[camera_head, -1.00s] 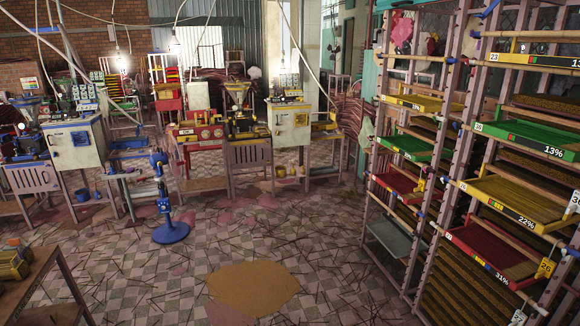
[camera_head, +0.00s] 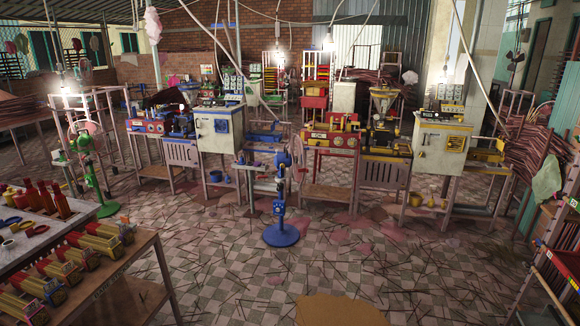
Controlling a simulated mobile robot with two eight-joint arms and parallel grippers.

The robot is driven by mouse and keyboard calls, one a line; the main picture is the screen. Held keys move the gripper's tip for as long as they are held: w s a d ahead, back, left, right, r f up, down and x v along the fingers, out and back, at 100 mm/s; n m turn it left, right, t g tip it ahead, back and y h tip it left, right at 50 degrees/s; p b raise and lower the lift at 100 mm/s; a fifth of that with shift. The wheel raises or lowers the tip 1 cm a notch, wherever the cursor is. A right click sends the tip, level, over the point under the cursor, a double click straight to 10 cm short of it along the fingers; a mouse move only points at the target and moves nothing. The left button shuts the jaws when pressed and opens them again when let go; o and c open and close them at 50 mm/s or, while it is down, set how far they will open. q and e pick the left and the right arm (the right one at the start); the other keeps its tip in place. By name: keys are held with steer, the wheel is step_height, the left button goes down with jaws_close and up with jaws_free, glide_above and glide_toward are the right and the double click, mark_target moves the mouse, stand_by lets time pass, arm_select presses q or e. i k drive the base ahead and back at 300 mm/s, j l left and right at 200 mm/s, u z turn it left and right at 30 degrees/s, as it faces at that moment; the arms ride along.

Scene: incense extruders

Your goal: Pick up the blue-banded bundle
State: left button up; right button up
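I cannot make out a blue-banded bundle with certainty. Several short yellow and red pieces with patterned ends (camera_head: 70,272) lie in a row on the wooden table (camera_head: 125,275) at the lower left. They are too small to tell whether any is a bundle with a blue band. Neither of my grippers is in view.
Machines with a white cabinet (camera_head: 218,127) and a cream cabinet (camera_head: 440,146) stand behind. Sticks litter the otherwise open floor (camera_head: 380,270).

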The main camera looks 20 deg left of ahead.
mark_target(33, 285)
steer(key=i+j+u, duration=0.1)
steer(key=i+u, duration=0.65)
steer(key=i+l+u, duration=0.2)
steer(key=i+u, duration=0.15)
steer(key=i, duration=0.15)
steer(key=i+j+u, duration=0.15)
steer(key=i+u, duration=0.95)
steer(key=u, duration=0.15)
steer(key=i+j+u, duration=0.1)
steer(key=i, duration=0.35)
steer(key=i+j+u, duration=0.1)
steer(key=i, duration=0.4)
